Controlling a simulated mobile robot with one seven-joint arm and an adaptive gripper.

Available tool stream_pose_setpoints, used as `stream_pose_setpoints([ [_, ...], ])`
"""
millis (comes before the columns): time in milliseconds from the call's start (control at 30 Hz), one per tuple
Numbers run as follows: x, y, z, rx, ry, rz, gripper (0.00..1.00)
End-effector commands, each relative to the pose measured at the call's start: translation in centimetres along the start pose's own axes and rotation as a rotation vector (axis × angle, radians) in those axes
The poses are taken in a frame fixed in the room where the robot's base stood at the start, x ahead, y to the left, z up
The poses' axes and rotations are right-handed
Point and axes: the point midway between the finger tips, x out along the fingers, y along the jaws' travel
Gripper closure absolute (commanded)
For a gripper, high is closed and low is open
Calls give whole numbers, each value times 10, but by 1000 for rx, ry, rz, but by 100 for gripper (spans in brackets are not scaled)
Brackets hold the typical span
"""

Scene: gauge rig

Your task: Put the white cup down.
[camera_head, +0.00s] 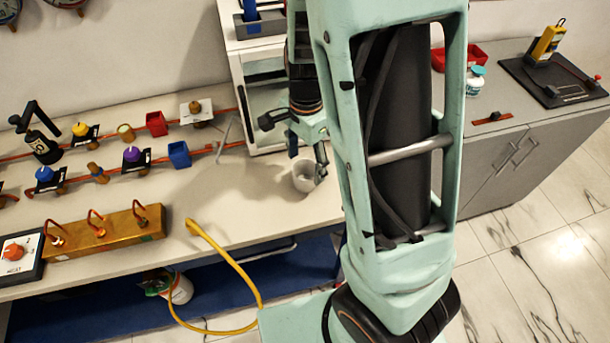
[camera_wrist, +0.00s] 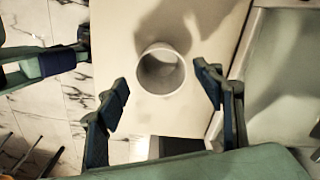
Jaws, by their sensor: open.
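The white cup (camera_head: 304,175) stands upright on the right end of the white bench top (camera_head: 215,210), beside my gripper (camera_head: 318,160). In the wrist view the white cup (camera_wrist: 161,70) shows from above, with its round opening facing the camera. My gripper (camera_wrist: 166,95) is open there, with one finger at the left and one at the right, and the cup lies ahead of and between them. The fingers do not appear to touch the cup. In the head view my arm covers part of the area right of the cup.
A white open-fronted cabinet (camera_head: 262,85) stands just behind the cup. Pipes with valves and a brass manifold (camera_head: 105,232) fill the left of the bench. A yellow hose (camera_head: 232,262) hangs over the front edge. A grey cabinet (camera_head: 515,150) stands at the right.

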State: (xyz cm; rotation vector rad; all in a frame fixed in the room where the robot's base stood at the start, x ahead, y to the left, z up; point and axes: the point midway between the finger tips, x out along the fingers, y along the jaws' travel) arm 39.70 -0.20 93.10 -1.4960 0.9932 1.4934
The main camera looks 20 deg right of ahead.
Motion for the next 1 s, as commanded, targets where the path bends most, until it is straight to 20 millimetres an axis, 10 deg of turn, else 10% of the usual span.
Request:
stream_pose_setpoints([
  [567, 45, -1, 2, -1, -1, 1, 38],
  [1000, 44, -1, 2, -1, -1, 1, 85],
])
